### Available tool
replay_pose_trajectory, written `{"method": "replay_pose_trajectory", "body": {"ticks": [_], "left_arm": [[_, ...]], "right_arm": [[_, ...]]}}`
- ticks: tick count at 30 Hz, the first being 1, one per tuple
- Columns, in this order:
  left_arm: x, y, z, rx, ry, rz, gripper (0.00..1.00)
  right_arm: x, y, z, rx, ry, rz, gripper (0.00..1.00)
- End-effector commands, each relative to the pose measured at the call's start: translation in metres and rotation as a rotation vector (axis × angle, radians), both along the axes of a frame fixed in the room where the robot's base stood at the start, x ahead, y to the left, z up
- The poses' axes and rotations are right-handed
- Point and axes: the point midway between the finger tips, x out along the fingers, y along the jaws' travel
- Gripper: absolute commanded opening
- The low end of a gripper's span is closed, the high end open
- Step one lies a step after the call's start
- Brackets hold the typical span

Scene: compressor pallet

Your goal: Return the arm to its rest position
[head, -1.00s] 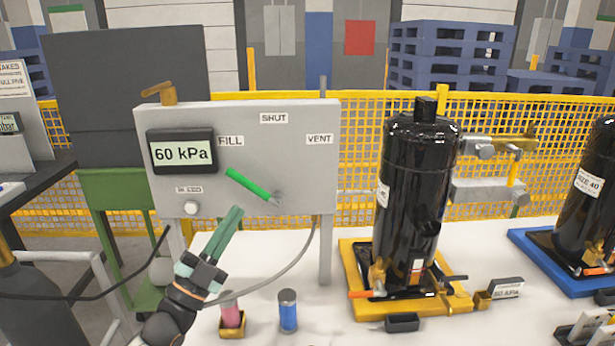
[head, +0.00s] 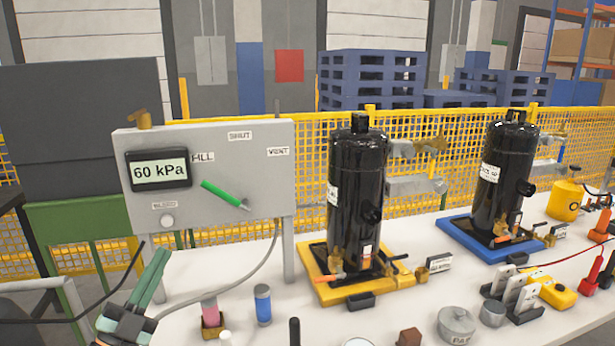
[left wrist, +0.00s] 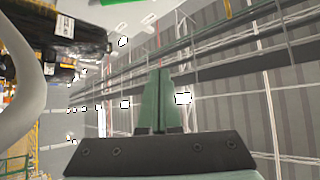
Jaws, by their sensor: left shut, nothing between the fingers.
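My left gripper (head: 151,278) is at the lower left in the head view, below the grey panel (head: 215,172) and apart from its green lever (head: 225,195). Its two green fingers lie together with nothing between them. In the left wrist view the fingers (left wrist: 160,85) also show side by side and empty. The lever slants down to the right on the panel, its green end toward the FILL label. The gauge (head: 160,170) reads 60 kPa. My right gripper is not in view.
A black compressor (head: 357,190) stands on a yellow tray (head: 375,290), another (head: 500,180) on a blue tray (head: 460,232). A blue cylinder (head: 263,304) and a pink one (head: 209,310) stand near my left gripper. A grey hose (head: 240,282) curves over the white table.

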Motion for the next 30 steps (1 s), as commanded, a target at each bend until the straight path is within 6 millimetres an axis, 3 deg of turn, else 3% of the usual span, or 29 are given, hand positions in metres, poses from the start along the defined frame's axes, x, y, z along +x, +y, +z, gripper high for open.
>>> {"method": "replay_pose_trajectory", "body": {"ticks": [1, 8, 11, 15, 18, 21, 24, 30], "left_arm": [[-0.002, -0.009, -0.019, -0.027, 0.097, -0.021, 0.0], [-0.032, -0.04, -0.117, -0.162, 0.512, -0.077, 0.0], [-0.063, -0.055, -0.166, -0.249, 0.736, -0.076, 0.0], [-0.133, -0.072, -0.233, -0.403, 1.082, -0.025, 0.0], [-0.184, -0.079, -0.267, -0.503, 1.278, 0.037, 0.0], [-0.223, -0.083, -0.287, -0.573, 1.411, 0.096, 0.0], [-0.246, -0.085, -0.298, -0.613, 1.483, 0.135, 0.0], [-0.256, -0.085, -0.304, -0.63, 1.513, 0.153, 0.0]], "right_arm": [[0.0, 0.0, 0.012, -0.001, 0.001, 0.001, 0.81], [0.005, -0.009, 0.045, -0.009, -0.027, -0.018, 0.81], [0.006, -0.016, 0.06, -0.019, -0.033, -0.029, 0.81], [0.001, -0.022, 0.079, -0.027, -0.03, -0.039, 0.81], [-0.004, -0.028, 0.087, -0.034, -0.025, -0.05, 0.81], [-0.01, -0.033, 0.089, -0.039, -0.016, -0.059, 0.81], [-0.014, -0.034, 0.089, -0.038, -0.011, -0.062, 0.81], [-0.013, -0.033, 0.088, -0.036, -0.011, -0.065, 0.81]]}}
